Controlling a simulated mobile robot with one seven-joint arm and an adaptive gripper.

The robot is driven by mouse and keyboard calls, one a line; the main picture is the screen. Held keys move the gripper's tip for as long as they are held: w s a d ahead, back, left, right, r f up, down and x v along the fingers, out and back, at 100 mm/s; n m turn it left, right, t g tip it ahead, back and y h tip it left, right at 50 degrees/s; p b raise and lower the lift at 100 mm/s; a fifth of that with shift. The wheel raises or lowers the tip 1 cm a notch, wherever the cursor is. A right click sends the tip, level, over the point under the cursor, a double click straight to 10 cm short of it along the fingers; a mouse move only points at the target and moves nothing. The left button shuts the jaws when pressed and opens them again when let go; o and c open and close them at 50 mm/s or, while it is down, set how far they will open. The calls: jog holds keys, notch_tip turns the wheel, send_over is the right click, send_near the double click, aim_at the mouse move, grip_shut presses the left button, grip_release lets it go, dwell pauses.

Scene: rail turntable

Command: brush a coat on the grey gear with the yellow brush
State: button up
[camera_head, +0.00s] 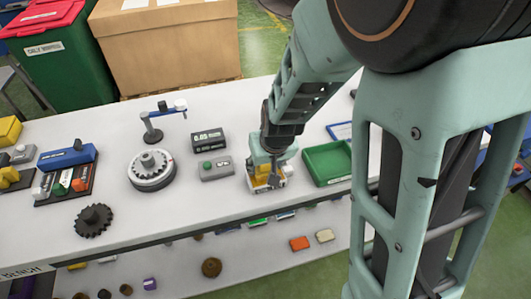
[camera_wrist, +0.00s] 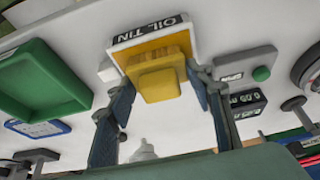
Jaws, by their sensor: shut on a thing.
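The grey gear (camera_head: 152,160) lies flat on a round turntable (camera_head: 151,181) on the white bench, left of centre in the head view. My gripper (camera_head: 268,175) is well to its right, low over the oil tin. In the wrist view my gripper (camera_wrist: 158,80) has a finger on each side of the yellow brush (camera_wrist: 160,86) and is shut on it. The brush's tan bristles are over the oil tin (camera_wrist: 184,42), which has a pale rim and yellow inside. I cannot tell how deep the bristles reach. The brush is mostly hidden in the head view.
A control box with a green button (camera_head: 215,168) and a small display (camera_head: 207,140) stand between tin and turntable. A post with a blue arm (camera_head: 157,112) stands behind the turntable. A green tray (camera_head: 327,163) is right of the tin. A dark gear (camera_head: 94,220) lies front left.

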dwell(0.3)
notch_tip(320, 180, up, 7)
jog(key=p, duration=0.6)
jog(key=shift+p, duration=0.3)
dwell(0.5)
jog(key=d+f+m+h, duration=0.1)
jog(key=d+m, duration=0.2)
jog(key=d, duration=0.9)
jog(key=shift+w+d, duration=0.3)
jog(key=shift+d, duration=0.1)
jog(key=shift+a+f, duration=0.1)
jog(key=shift+f, duration=0.05)
